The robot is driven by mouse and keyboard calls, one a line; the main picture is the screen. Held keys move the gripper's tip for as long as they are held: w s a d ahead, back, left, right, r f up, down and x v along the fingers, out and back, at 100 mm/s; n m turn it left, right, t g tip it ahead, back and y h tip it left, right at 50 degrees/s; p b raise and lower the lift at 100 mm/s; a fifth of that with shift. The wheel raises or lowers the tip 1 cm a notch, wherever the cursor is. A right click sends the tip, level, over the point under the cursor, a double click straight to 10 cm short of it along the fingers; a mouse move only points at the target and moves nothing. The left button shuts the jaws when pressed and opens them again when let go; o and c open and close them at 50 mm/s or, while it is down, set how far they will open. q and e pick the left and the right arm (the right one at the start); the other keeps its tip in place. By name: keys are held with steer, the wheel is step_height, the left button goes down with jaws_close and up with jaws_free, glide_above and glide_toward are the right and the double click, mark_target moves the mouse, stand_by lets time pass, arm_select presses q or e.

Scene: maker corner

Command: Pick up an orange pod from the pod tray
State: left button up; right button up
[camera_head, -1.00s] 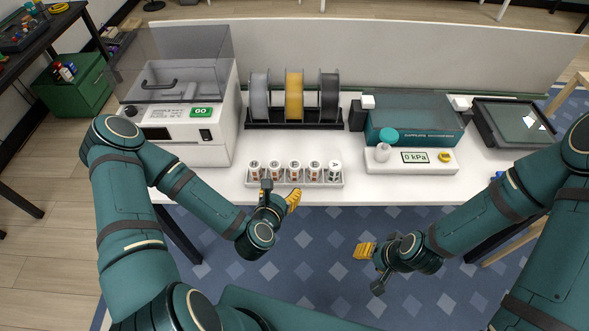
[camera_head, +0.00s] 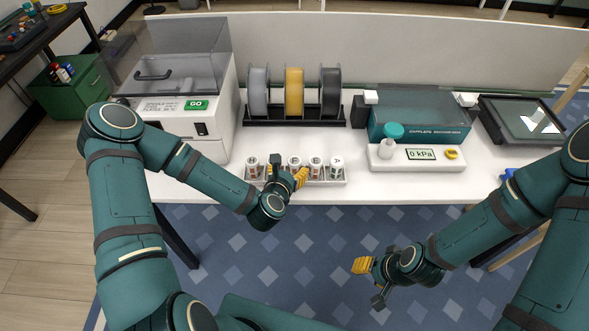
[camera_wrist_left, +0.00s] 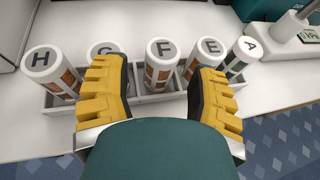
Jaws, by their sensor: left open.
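The pod tray (camera_head: 334,184) stands at the table's front edge with a row of upright, white-capped pods. In the left wrist view, pods H (camera_wrist_left: 52,71), F (camera_wrist_left: 161,64) and E (camera_wrist_left: 206,60) show orange sides. Pod A (camera_wrist_left: 241,58) at the right end shows green. Pod G (camera_wrist_left: 103,49) is mostly hidden behind a finger. My left gripper (camera_head: 286,173) is open at the tray's front, its yellow fingers on either side of pod F's line in the wrist view. Contact cannot be told. My right gripper (camera_head: 369,282) appears open and empty, off the table's front.
A spool rack (camera_head: 290,122) stands behind the tray. A white machine (camera_head: 190,125) with a clear lid is on the left. A vacuum chamber (camera_head: 418,118) with a gauge base and a tablet-like screen (camera_head: 522,118) are on the right. Bare table lies between the tray and the chamber.

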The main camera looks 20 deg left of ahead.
mark_target(292, 168)
arm_select(q)
steer(key=x, duration=0.2)
steer(key=b+x, duration=0.1)
steer(key=x, duration=0.2)
steer(key=shift+d+f, duration=0.1)
steer(key=shift+f, duration=0.3)
steer(key=shift+s, duration=0.1)
steer(key=c, duration=1)
